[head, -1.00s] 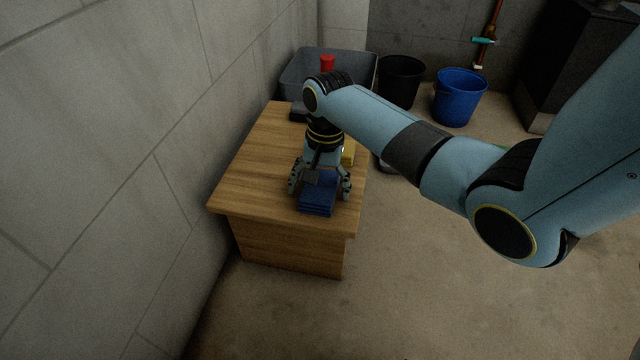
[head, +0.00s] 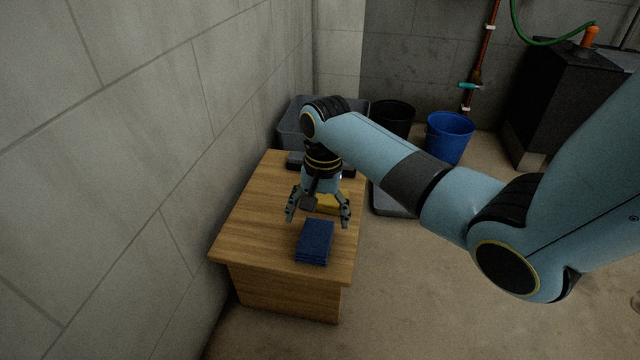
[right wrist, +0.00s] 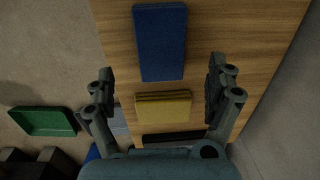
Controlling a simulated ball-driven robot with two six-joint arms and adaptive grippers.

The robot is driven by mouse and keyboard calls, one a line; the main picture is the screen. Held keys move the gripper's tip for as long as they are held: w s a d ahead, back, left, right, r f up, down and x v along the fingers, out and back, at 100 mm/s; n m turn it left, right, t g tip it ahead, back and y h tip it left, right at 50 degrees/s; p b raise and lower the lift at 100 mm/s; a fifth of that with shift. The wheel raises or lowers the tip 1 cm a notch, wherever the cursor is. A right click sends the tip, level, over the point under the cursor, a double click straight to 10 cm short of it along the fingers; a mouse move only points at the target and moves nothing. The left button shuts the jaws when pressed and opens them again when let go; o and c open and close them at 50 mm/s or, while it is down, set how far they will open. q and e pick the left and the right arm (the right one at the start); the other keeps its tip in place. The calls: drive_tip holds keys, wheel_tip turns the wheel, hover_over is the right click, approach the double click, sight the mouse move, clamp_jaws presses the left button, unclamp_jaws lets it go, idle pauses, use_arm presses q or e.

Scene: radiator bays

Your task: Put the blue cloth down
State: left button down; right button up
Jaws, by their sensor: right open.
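The blue cloth (head: 314,242) lies folded and flat on the wooden table top (head: 246,222), near its front edge. It also shows in the right wrist view (right wrist: 160,42), lying beyond the fingertips. My right gripper (head: 318,220) is open and empty, above the table just behind the cloth and apart from it. Its two spread fingers also show in the right wrist view (right wrist: 163,82). My left gripper is not in view.
A folded yellow cloth (right wrist: 163,107) lies on the table beneath my right gripper. A grey bin (head: 292,123), a black bucket (head: 394,118) and a blue bucket (head: 449,136) stand behind. A block wall (head: 130,150) borders the table's left side. Floor to the right front is clear.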

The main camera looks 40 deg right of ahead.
sight(319, 235)
wheel_tip(319, 235, up, 5)
drive_tip(key=p, duration=0.2)
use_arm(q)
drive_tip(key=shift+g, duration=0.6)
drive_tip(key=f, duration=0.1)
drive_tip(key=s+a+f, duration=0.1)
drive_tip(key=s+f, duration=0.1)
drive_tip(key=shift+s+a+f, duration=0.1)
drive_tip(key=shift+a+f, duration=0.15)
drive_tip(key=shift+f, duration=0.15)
use_arm(e)
drive_tip(key=s+a+f+n, duration=0.1)
drive_tip(key=s+n, duration=0.4)
drive_tip(key=s, duration=0.9)
drive_tip(key=s+a+f+n+t+h, duration=0.1)
drive_tip(key=s+n, duration=0.5)
drive_tip(key=s, duration=0.9)
drive_tip(key=shift+s+a, duration=0.15)
drive_tip(key=shift+a, duration=0.7)
